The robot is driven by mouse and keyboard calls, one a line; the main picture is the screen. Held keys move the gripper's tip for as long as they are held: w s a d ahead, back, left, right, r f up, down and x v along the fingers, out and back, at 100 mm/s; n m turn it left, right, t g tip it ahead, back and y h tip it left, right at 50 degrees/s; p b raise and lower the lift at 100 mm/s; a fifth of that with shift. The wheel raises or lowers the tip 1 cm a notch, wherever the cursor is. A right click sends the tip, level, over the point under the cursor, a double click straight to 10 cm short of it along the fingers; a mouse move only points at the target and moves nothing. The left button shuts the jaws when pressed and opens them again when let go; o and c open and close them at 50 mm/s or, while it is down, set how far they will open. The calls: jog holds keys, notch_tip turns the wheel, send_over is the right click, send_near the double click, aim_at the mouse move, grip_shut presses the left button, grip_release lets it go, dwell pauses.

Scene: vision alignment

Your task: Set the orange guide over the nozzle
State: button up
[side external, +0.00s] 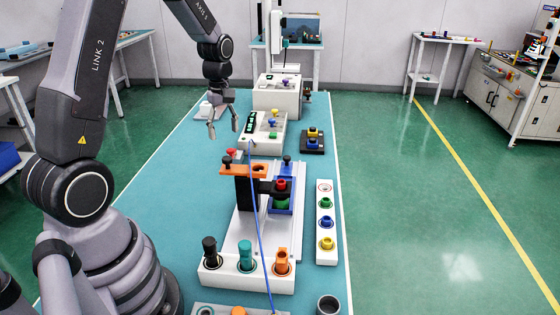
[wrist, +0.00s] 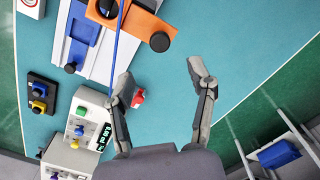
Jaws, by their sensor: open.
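An orange guide-like piece (side external: 283,262) stands upright in the right slot of a white rack (side external: 222,279), beside a teal piece (side external: 245,256) and a black piece (side external: 210,250). Behind the rack, a flat orange plate (side external: 243,170) lies across a black post on a fixture; it also shows in the wrist view (wrist: 132,30). A black arm there carries a red-topped part (side external: 281,184) above a blue tray. I cannot tell which part is the nozzle. My gripper (side external: 223,122) is open and empty, beyond the fixture; in the wrist view, its fingers (wrist: 160,75) are apart over bare table.
A white strip (side external: 326,252) with several coloured knobs lies right of the fixture. A white box with a display (side external: 265,135) and a black block (side external: 313,140) stand farther back. A blue cable (side external: 257,210) crosses the fixture. The table's left side is clear.

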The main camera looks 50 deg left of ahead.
aim_at(227, 158)
notch_tip(227, 158, down, 8)
jog(key=shift+r, duration=0.1)
